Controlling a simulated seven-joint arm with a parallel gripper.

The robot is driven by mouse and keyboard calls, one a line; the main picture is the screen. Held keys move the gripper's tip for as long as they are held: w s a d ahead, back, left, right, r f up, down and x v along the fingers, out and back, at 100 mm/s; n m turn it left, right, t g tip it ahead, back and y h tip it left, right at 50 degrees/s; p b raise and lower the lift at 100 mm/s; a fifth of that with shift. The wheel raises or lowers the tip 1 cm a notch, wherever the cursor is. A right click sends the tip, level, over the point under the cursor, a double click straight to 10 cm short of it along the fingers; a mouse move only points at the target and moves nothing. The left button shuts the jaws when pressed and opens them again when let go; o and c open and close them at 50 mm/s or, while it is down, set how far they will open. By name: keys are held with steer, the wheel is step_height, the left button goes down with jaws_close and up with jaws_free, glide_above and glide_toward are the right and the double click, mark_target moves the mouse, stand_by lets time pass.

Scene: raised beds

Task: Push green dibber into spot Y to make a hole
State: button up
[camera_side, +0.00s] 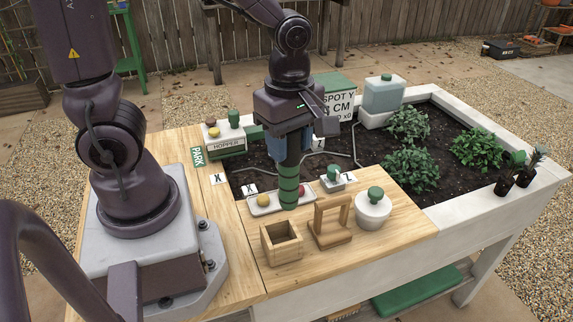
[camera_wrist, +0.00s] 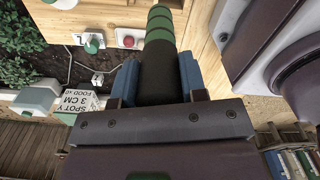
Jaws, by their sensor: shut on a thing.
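My gripper (camera_side: 290,145) points down and is shut on the green dibber (camera_side: 289,185), a dark cylinder with green bands on its lower part. The dibber hangs upright and covers part of a pale tray in the side view. In the wrist view the dibber (camera_wrist: 160,70) sits between the blue finger pads of my gripper (camera_wrist: 160,80). A white sign (camera_side: 340,104) reads SPOT Y and CM; the wrist view shows the sign (camera_wrist: 77,104) with 3 CM. Markers X (camera_side: 217,179) and Z (camera_side: 319,144) show at the soil. I see no Y marker on the soil.
A wooden box (camera_side: 281,243), a wooden stand (camera_side: 330,232) and a white pot (camera_side: 373,212) stand in front. A hopper (camera_side: 226,148) is at left. Leafy plants (camera_side: 410,168) grow in the soil (camera_side: 375,145) at right.

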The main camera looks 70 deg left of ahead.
steer(key=w+a+f+n, duration=0.2)
steer(key=w+a+f, duration=0.1)
steer(key=a, duration=0.4)
steer(key=w+a+f+n, duration=0.3)
steer(key=a, duration=0.4)
steer(key=w+a+f+n, duration=0.2)
steer(key=w+a+f, duration=0.1)
steer(key=a, duration=0.5)
step_height(320, 180, down, 7)
steer(key=shift+w+d, duration=0.2)
steer(key=shift+f, duration=0.8)
stand_by(1.1)
steer(key=shift+f, duration=0.7)
steer(key=shift+r, duration=0.1)
step_height(320, 180, up, 9)
steer(key=shift+r, duration=0.15)
stand_by(1.0)
stand_by(0.4)
